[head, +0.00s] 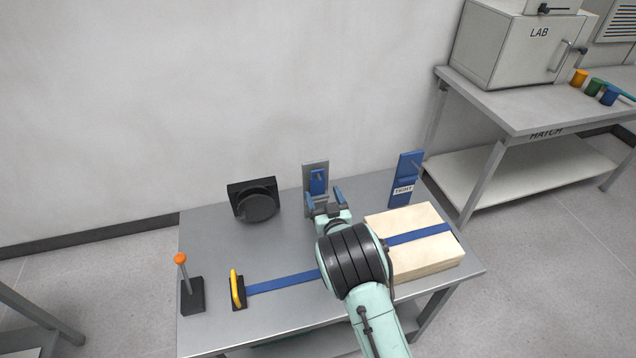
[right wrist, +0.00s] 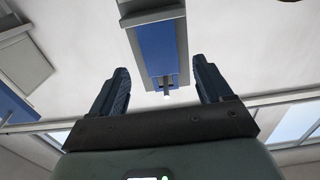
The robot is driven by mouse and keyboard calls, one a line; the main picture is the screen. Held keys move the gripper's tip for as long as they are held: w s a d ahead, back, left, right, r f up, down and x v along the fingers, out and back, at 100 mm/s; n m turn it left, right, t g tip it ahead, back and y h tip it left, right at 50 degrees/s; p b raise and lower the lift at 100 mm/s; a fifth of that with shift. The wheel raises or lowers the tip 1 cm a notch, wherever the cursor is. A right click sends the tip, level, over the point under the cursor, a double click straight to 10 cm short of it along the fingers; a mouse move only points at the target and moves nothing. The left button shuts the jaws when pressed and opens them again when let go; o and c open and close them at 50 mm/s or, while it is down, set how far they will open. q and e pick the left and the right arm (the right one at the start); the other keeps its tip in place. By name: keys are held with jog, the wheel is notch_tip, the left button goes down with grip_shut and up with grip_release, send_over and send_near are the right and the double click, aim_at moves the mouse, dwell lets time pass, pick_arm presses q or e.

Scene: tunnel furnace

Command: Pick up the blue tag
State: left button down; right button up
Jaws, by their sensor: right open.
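The blue tag (head: 318,180) hangs on a grey upright plate (head: 309,169) near the back edge of the metal table. In the right wrist view the blue tag (right wrist: 157,47) shows on its grey plate, ahead of and between the fingers, with a small dark peg at one end. My right gripper (head: 325,196) is open and empty, just in front of the tag, with a finger to either side. The right wrist view also shows its open fingers (right wrist: 160,90). I cannot tell the exact gap to the tag. My left gripper is not in view.
A blue stand marked TIGHT (head: 406,178) is at the back right. A wooden block (head: 425,258) with a blue strap (head: 283,283) lies beside my right arm. A yellow handle (head: 237,289), an orange-knobbed lever (head: 186,285) and a black round device (head: 256,201) stand left.

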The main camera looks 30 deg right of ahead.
aim_at(318, 184)
jog(key=x, duration=0.3)
jog(key=shift+w+p, duration=0.2)
jog(key=shift+p, duration=0.1)
jog(key=shift+c, duration=0.4)
jog(key=c, duration=1)
jog(key=shift+c, duration=0.2)
jog(key=shift+r, duration=0.1)
